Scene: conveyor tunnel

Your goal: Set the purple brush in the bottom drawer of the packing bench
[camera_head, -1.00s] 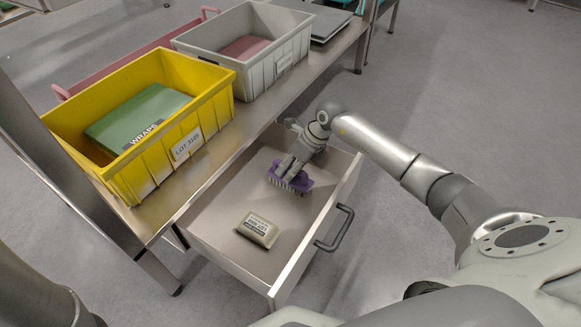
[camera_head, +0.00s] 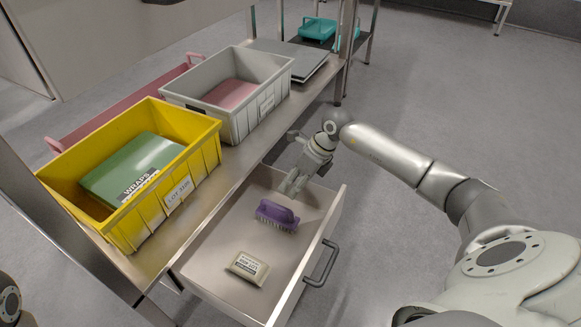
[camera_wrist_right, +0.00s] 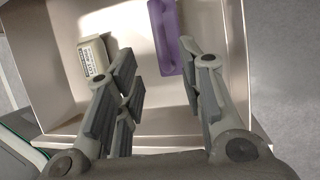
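The purple brush (camera_head: 277,214) lies in the open bottom drawer (camera_head: 212,246), bristles down, and shows at the top of the right wrist view (camera_wrist_right: 164,38). My right gripper (camera_head: 289,192) is just behind and above the brush, apart from it. In the right wrist view its fingers (camera_wrist_right: 160,90) are spread with nothing between them. The packing bench (camera_head: 238,163) stands above the drawer. My left gripper does not show.
A beige labelled packet (camera_head: 247,267) lies in the drawer, nearer than the brush. On the bench stand a yellow bin (camera_head: 203,158) with a green box and a grey bin (camera_head: 271,66) with a pink item. The drawer handle (camera_head: 322,264) sticks out at right.

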